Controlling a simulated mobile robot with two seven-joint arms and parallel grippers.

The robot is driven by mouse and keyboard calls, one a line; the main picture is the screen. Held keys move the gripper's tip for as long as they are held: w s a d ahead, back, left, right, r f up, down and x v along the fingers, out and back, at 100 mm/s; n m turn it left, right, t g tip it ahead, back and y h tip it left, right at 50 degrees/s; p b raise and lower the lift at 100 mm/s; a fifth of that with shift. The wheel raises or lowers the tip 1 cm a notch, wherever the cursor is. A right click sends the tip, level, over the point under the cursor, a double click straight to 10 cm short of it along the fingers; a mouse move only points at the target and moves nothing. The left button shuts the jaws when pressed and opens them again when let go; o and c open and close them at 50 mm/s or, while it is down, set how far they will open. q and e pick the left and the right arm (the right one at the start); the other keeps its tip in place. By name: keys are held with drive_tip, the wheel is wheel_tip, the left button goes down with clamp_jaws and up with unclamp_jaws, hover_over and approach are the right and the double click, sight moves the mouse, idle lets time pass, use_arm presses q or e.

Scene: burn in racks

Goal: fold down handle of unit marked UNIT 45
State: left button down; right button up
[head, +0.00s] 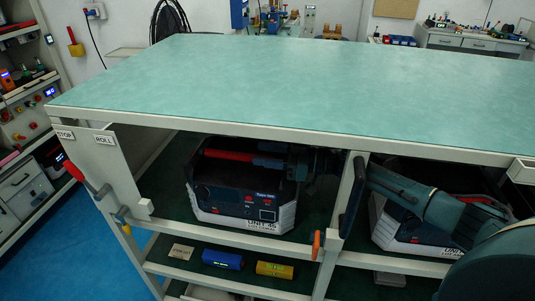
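The unit marked UNIT 45 (230,207) is a dark box with pale lower corners on the shelf under the green bench top. Its label is at the lower right of its front. Its red handle (228,155) stands raised as a bar across the top of the unit. My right gripper (268,161) is at the right end of that bar, with its fingers at or beside the red grip. It is small and dark there, and I cannot tell if it is closed on the handle. My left gripper is out of view.
A second unit (398,228) sits in the right bay, partly hidden by my arm. Blue (222,259) and yellow (274,270) blocks lie on the lower shelf. A red lever (75,172) sticks out at left.

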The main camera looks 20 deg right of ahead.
use_arm(q)
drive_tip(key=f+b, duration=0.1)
drive_tip(key=b, duration=0.2)
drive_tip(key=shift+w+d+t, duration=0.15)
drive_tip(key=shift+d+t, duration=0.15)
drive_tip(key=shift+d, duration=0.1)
use_arm(e)
drive_tip(key=v, duration=1.3)
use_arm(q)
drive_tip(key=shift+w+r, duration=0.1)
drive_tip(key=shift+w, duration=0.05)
